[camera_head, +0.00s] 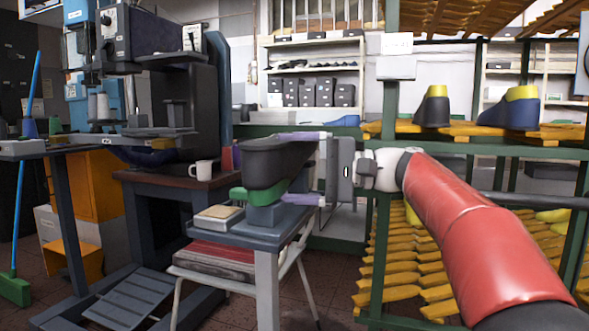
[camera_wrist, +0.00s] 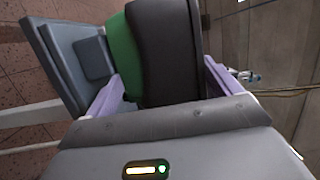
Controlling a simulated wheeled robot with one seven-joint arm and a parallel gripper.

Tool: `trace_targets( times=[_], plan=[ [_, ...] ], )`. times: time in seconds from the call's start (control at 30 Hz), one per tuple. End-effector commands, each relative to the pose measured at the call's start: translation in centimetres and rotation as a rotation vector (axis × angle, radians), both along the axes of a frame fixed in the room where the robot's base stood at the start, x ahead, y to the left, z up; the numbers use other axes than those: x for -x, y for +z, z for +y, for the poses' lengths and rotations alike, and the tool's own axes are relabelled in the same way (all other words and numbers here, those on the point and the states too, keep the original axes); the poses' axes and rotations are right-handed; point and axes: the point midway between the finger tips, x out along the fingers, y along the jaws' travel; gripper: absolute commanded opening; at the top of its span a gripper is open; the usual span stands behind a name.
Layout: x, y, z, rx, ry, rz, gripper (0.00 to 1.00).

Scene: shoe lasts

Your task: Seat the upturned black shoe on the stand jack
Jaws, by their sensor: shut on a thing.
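The black shoe (camera_head: 272,160) is upturned, with a green last (camera_head: 262,196) showing beneath it. My gripper (camera_head: 300,168) comes in from the right, its lilac fingers one above and one below the shoe, and is shut on it. In the wrist view the black shoe (camera_wrist: 167,50) and green last (camera_wrist: 122,55) lie between the fingers (camera_wrist: 165,88). The stand jack (camera_head: 266,214) is a blue-grey block on a small blue-grey stand top, directly below the shoe. Its block (camera_wrist: 95,58) also shows beside the last in the wrist view. I cannot tell whether the last touches the jack.
A small box (camera_head: 217,215) lies on the stand top, left of the jack. At right, a green-framed rack holds a grey-and-yellow last (camera_head: 433,108) and a blue-and-yellow last (camera_head: 509,110).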

Motion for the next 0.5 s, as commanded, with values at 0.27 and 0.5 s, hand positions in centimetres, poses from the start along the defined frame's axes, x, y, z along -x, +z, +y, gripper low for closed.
trace_targets(
  times=[0.27, 0.5],
  plan=[
    [0.05, -0.02, 0.02, 0.001, 0.002, 0.000, 1.00],
    [-0.06, -0.42, 0.00, 0.005, 0.003, 0.008, 1.00]
  ],
)
